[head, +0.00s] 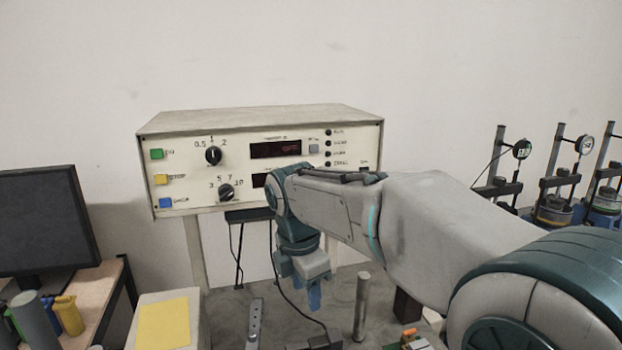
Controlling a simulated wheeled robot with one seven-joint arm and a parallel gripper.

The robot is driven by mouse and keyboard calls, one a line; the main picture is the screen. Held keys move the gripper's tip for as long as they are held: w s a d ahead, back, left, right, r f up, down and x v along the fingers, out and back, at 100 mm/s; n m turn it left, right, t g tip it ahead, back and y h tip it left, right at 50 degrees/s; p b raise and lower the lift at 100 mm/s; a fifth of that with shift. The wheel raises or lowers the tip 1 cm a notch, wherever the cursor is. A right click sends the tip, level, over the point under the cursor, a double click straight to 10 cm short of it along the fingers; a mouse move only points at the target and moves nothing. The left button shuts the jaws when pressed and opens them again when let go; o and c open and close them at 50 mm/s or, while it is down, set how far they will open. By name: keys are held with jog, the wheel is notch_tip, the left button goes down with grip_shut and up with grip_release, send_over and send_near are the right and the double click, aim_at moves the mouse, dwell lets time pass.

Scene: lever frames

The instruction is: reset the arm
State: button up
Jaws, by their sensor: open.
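My arm reaches in from the lower right and bends down at the wrist in front of the control box (260,122). My gripper (314,296) points downward, open, with its blue fingers small in the picture. No object shows between the fingers. It hangs above the grey work surface (232,312), left of an upright metal post (361,306). The wrist covers part of the box's lower right face, including part of the lower display.
A black monitor (45,222) stands at left. A pale block with a yellow sheet (163,324) is at lower left, near a slotted metal bar (254,322). Several dial-gauge stands (502,170) stand at right. A dark cable runs beside my gripper.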

jog(key=s+d+f+m+t, duration=0.1)
jog(key=s+d+f+m, duration=0.2)
jog(key=s+d+m, duration=0.5)
jog(key=s+d+f+m+t, duration=0.1)
jog(key=s+d+f+m, duration=0.2)
jog(key=s+d+m, duration=0.5)
jog(key=m, duration=0.8)
jog(key=shift+s+f+y, duration=0.15)
jog(key=shift+s+y, duration=0.25)
